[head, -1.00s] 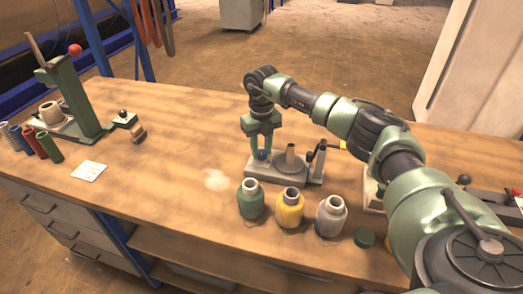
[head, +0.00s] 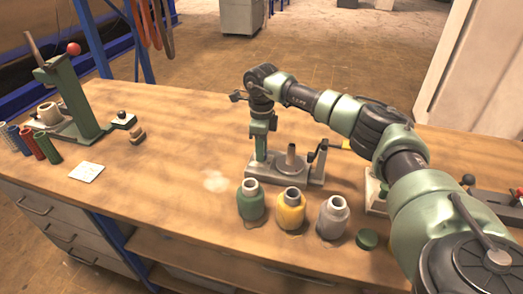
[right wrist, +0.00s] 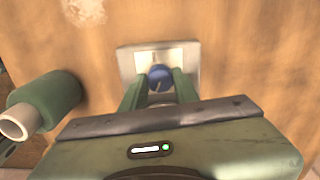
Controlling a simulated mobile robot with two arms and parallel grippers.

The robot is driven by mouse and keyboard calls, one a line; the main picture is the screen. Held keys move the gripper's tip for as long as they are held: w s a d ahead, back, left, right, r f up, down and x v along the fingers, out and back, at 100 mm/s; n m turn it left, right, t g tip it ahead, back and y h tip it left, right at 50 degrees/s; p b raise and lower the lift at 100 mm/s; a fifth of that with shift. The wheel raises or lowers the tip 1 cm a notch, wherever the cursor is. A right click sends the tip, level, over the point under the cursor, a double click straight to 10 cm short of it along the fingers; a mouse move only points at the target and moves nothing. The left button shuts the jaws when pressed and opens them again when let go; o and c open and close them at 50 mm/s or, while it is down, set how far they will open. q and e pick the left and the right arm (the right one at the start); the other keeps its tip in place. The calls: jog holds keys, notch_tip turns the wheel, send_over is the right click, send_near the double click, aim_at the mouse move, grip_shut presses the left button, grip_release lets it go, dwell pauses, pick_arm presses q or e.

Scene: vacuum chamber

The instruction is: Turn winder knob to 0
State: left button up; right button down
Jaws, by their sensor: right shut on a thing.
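The winder (head: 310,178) is a small grey base with a cone-shaped spindle, standing mid-table in the head view. Its blue knob (right wrist: 160,73) shows in the right wrist view on a pale plate (right wrist: 133,63), with a light mark across its top. My right gripper (right wrist: 160,88) is shut on the knob, one green finger on each side. In the head view my right gripper (head: 260,152) points down at the winder's left end, seen nearly edge-on, and hides the knob. Scale figures are too small to read. My left gripper is not in view.
Green (head: 250,204), yellow (head: 291,212) and grey (head: 332,218) spools stand close in front of the winder. A green press with a red ball (head: 75,48) stands at the far left, near several coloured tubes. The table between is mostly clear.

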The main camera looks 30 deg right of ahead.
jog(key=shift+n, duration=1)
jog(key=c, duration=1.1)
grip_release()
jog(key=shift+o, duration=0.2)
notch_tip(320, 180, up, 8)
jog(key=shift+f+b, duration=0.1)
jog(key=shift+b, duration=0.65)
